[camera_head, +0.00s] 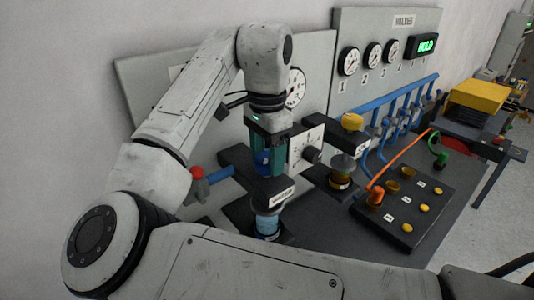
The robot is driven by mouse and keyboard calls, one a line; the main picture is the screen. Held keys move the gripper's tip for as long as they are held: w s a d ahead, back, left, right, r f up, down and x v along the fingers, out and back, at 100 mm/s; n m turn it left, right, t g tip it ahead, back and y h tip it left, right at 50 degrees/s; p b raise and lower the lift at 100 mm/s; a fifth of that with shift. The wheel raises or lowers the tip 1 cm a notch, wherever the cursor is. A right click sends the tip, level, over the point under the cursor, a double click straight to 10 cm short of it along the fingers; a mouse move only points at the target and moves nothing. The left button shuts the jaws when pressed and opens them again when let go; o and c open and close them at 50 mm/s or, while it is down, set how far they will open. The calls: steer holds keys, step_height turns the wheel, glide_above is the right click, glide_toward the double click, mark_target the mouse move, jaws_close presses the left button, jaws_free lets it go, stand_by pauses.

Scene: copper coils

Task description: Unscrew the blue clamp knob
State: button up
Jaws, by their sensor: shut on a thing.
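My gripper (266,150) points down at the middle of the bench, over a dark clamp block (238,160). Its jaws are shut on the blue clamp knob (262,160), of which only a small blue part shows between the fingers. Below the block, a light blue cylinder (268,222) stands under a dark labelled plate (270,199). The fingers and the block hide most of the knob and its thread.
A red-ended blue lever (200,175) is left of the clamp. A second clamp with a yellow knob (352,121) stands to the right. A dark board (408,205) with yellow buttons and an orange cable lies further right. Gauges (348,60) line the back panel.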

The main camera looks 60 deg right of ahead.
steer(key=n, duration=1.3)
steer(key=shift+n, duration=0.4)
steer(key=n, duration=1.3)
steer(key=shift+n, duration=0.4)
steer(key=o, duration=1.1)
steer(key=shift+c, duration=0.2)
steer(key=shift+r, duration=0.15)
